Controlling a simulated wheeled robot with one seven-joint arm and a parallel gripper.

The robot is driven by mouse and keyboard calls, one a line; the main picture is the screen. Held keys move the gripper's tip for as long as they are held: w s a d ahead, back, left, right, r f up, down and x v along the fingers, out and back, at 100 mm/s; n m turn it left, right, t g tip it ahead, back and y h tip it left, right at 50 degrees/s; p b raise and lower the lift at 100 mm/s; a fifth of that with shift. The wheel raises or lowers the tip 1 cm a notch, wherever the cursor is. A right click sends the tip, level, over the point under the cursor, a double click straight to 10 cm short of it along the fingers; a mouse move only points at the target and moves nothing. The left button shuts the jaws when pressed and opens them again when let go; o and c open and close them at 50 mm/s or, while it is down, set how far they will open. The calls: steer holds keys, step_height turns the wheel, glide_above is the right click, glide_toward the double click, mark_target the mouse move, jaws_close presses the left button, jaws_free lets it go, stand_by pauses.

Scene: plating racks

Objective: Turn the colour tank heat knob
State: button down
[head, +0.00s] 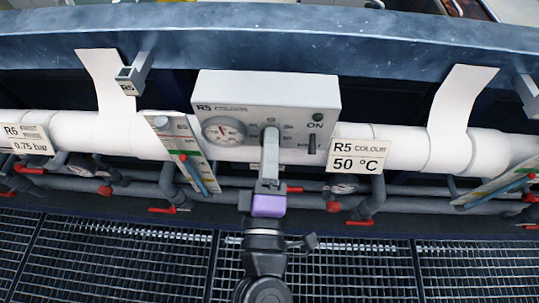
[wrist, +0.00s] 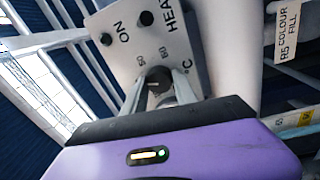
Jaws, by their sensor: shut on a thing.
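The white R5 control box (head: 300,92) is in the middle of the head view, with a round dial gauge (head: 223,131) at its left. The heat knob (wrist: 157,84) is dark with a light pointer mark, seen in the wrist view on the panel marked HEAT and °C. My gripper (head: 270,135) reaches the box face from below and hides most of the knob in the head view. In the wrist view its two fingers (wrist: 160,88) are shut on the knob, one on each side. A sign (head: 358,163) beside the box reads R5 COLOUR, 50 °C.
An ON lamp (head: 317,117) and a dark switch (head: 312,144) sit right of the knob. White pipe (head: 405,146) runs both ways behind the box. Grey pipes with red-handled valves (head: 333,207) lie below, over dark floor grating (head: 350,265). A blue beam (head: 270,40) crosses above.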

steer(key=shift+m+h+b, duration=0.6)
steer(key=shift+m+b, duration=3.3)
steer(key=shift+m, duration=0.6)
steer(key=c, duration=1)
jaws_free()
steer(key=shift+o, duration=0.2)
steer(key=s, duration=0.7)
steer(key=shift+s+a+f, duration=0.25)
steer(key=shift+s+a, duration=0.1)
steer(key=shift+s, duration=0.05)
